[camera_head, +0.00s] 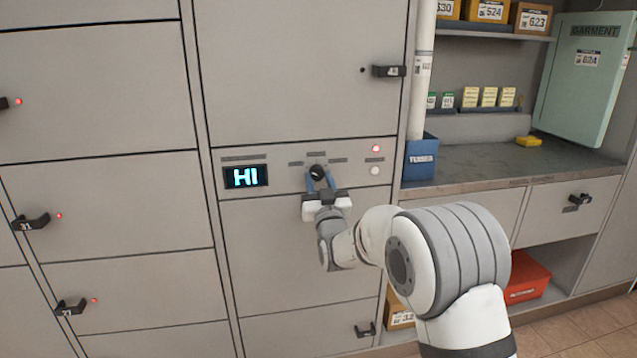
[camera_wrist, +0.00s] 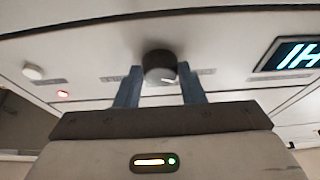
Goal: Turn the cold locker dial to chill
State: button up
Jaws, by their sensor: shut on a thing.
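The cold locker dial (camera_head: 317,172) is a small round black knob on the grey locker panel, with small label strips around it. A lit display (camera_head: 246,176) left of it reads "HI". My gripper (camera_head: 320,180) reaches up to the panel with its blue fingers on both sides of the dial, shut on it. In the wrist view the dial (camera_wrist: 160,67) sits between the two blue fingertips (camera_wrist: 159,80), with a pale mark on its lower edge. The label text is too small to read.
A red light (camera_head: 376,148) and a round white button (camera_head: 375,171) sit right of the dial. A locker handle (camera_head: 389,71) sticks out above. A blue bin (camera_head: 421,158) stands on the counter (camera_head: 480,168) to the right.

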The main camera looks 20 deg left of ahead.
jog(key=shift+c, duration=1.1)
